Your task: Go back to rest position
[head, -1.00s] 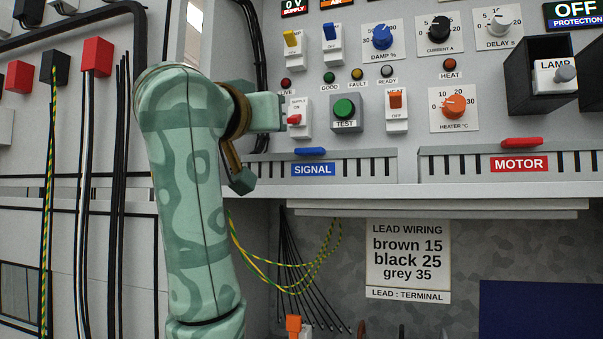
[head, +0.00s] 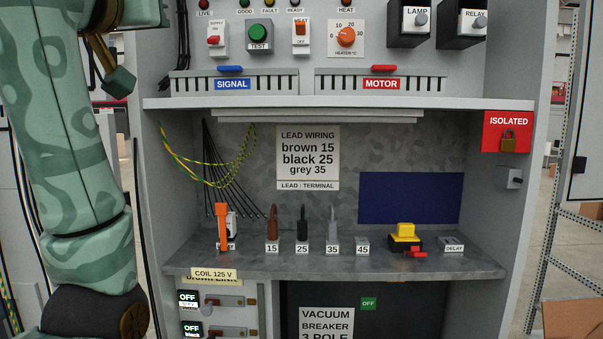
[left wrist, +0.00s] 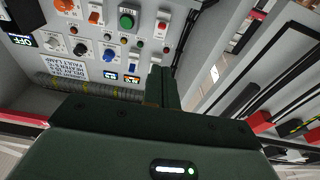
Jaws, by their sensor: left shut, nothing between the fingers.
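My left arm comes in along the left edge of the head view. My left gripper (head: 121,82) is at the top left, in front of the cabinet's left side, partly cut off by the top of the picture. In the left wrist view its fingers (left wrist: 161,86) are shut with nothing between them. They point toward the cabinet's control panel (left wrist: 105,25), which shows tilted there with its switches and knobs. Whether the fingers touch the panel cannot be told, but no contact shows. My right gripper is in neither view.
The cabinet shelf (head: 340,262) holds an orange-handled tool (head: 223,226), lead ends at numbered terminals, and a yellow block (head: 405,232). A ledge (head: 470,103) juts out below the panel. A red ISOLATED box (head: 508,131) with a padlock is at right. A cardboard box (head: 570,318) stands at lower right.

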